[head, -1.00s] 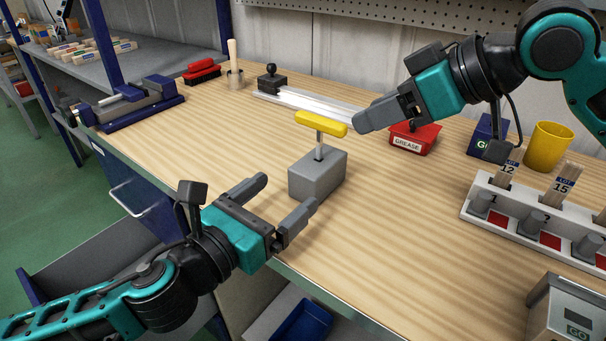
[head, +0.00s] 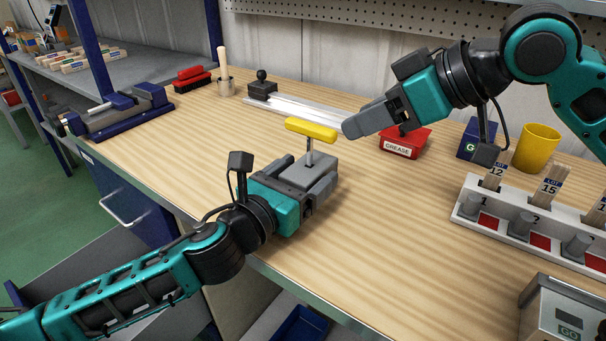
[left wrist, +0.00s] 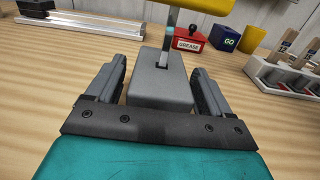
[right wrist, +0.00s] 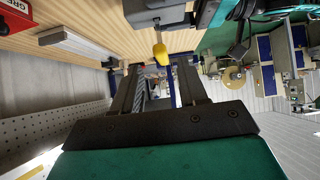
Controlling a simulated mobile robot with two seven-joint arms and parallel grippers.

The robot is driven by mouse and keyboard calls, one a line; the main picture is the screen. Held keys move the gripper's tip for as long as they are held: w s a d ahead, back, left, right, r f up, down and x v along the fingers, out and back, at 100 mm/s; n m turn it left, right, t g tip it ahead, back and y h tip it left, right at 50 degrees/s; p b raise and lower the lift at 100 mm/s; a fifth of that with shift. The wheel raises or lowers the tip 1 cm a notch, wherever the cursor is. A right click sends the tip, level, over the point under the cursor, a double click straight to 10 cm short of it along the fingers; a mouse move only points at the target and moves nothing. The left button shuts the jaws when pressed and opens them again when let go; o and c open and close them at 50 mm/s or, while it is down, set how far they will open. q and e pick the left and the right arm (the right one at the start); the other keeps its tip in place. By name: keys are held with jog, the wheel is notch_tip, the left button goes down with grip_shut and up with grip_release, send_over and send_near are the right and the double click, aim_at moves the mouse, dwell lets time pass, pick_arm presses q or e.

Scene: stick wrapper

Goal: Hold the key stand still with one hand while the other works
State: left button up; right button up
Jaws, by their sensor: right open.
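The key stand is a grey block (head: 311,170) on the table, with a metal shaft rising from it to a yellow T-handle (head: 311,130). In the left wrist view the block (left wrist: 160,88) lies between the two fingers of my left gripper (left wrist: 158,75), low around its sides. A narrow strip of table shows beside the left finger, so the jaws look open; contact on the right side is unclear. My right gripper (head: 352,128) is open and empty, just right of the yellow handle. In the right wrist view the handle (right wrist: 161,54) shows beyond its fingers.
A red grease box (head: 404,142) stands behind my right gripper, with a blue box (head: 480,138) and a yellow cup (head: 536,148) further right. A white rack (head: 475,225) with sticks is at the right. A metal rail (head: 300,112) lies behind. The front middle table is clear.

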pick_arm(q)
jog(key=c, duration=1)
pick_arm(e)
jog(key=shift+o, duration=0.2)
jog(key=shift+o, duration=0.6)
jog(key=g+h, duration=0.3)
jog(key=h, duration=0.2)
send_near(312, 124)
jog(key=shift+w+a+f, duration=0.2)
jog(key=shift+w+f, duration=0.1)
jog(key=shift+w, duration=0.2)
jog(key=x, duration=0.6)
jog(key=shift+a+f, duration=0.1)
jog(key=shift+f, duration=0.1)
jog(key=shift+s+x, duration=0.25)
jog(key=shift+x, duration=1.1)
jog(key=shift+s+x, duration=0.2)
jog(key=shift+x, duration=1.1)
